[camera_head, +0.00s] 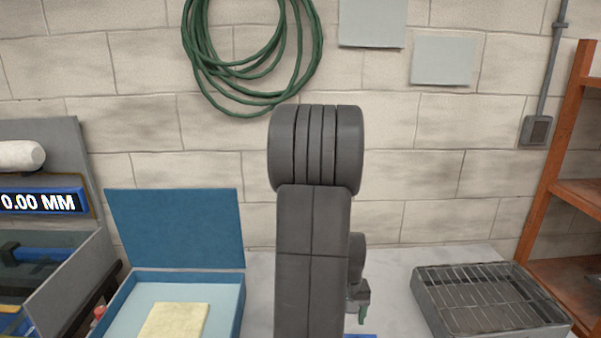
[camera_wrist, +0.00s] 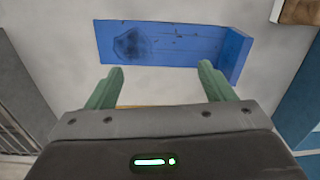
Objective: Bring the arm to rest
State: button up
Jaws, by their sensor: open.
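My arm stands upright in the middle of the head view, a dark grey column with a thick rounded joint. My gripper (camera_wrist: 160,88) shows in the wrist view as two green fingers set wide apart, open, with nothing between them. In the head view only a small part of its green end (camera_head: 363,298) shows beside the arm. A blue L-shaped piece (camera_wrist: 170,43) with a dark smudge lies on the pale bench beyond the fingertips, apart from them. In the head view a sliver of blue (camera_head: 360,336) shows at the bottom edge.
An open blue box (camera_head: 175,277) with a yellow cloth (camera_head: 174,321) stands left of the arm. A grey tray with a wire rack (camera_head: 490,300) is at right, near an orange shelf (camera_head: 556,150). A display unit (camera_head: 40,201) is far left. Bare bench (camera_head: 390,265) lies between arm and tray.

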jog(key=shift+w+d+f+b, duration=0.1)
jog(key=shift+d+f+b, duration=0.45)
jog(key=shift+f, duration=0.2)
jog(key=shift+a+f, duration=0.3)
jog(key=shift+a, duration=0.15)
jog(key=shift+d+f+b, duration=0.1)
jog(key=shift+d+b, duration=0.05)
jog(key=shift+b, duration=0.15)
